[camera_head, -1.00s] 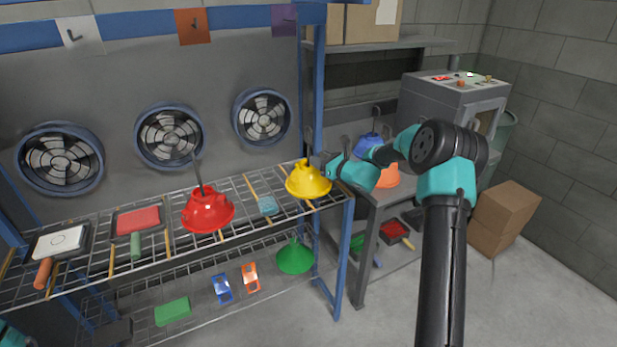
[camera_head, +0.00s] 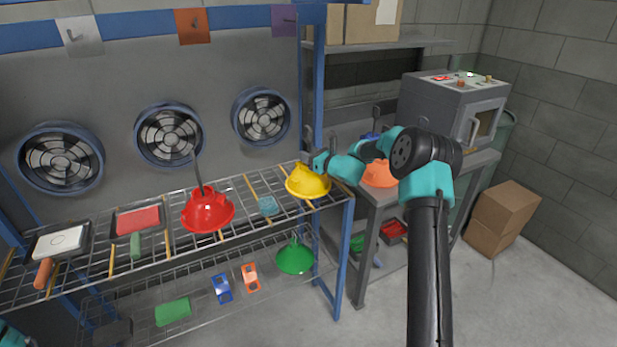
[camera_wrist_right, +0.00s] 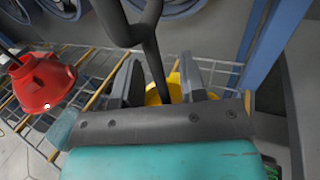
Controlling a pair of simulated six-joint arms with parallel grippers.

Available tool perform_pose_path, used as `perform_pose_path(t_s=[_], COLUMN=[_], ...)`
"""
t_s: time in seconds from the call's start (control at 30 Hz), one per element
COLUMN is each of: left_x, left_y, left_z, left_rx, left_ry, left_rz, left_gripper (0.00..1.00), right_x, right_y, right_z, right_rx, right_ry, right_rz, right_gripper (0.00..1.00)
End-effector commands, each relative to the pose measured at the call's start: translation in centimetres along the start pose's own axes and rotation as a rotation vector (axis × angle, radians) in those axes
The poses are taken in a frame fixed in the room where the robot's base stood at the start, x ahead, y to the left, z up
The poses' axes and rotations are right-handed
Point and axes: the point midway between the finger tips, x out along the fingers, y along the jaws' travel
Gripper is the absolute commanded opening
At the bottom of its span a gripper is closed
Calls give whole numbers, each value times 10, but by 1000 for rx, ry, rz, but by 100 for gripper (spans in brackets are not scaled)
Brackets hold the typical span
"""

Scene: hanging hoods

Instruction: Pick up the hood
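A yellow hood (camera_head: 308,184) stands on the right end of the wire shelf, with a dark hooked stem rising from its top. My right gripper (camera_head: 314,161) is just above it, at the stem. In the right wrist view the two fingers (camera_wrist_right: 158,85) are apart, with the dark stem between them. The yellow hood (camera_wrist_right: 163,92) is partly hidden behind my gripper there. A red hood (camera_head: 207,211) with its own stem stands further left on the shelf and shows in the right wrist view too (camera_wrist_right: 42,83). Only a bit of my left arm shows at the bottom left corner.
A blue post stands close behind the yellow hood. An orange hood (camera_head: 380,174) is on the grey table to the right. A green hood (camera_head: 295,257) is on the lower shelf. Pans (camera_head: 60,241) lie at left; boxes (camera_head: 503,213) stand on the floor.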

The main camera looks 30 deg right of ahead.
Motion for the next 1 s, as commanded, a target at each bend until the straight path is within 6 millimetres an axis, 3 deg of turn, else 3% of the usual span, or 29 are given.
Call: perform_pose_path(t_s=[0.37, 0.77, 1.0], left_x=[0, 0, 0], left_y=[0, 0, 0], left_z=[0, 0, 0], left_rx=[0, 0, 0], left_ry=[0, 0, 0], left_rz=[0, 0, 0], left_gripper=[36, 36, 36], right_x=[-1, -1, -1], right_y=[0, 0, 0], right_z=[0, 0, 0], right_rx=[0, 0, 0], right_ry=[0, 0, 0], right_rz=[0, 0, 0], right_gripper=[38, 1, 0])
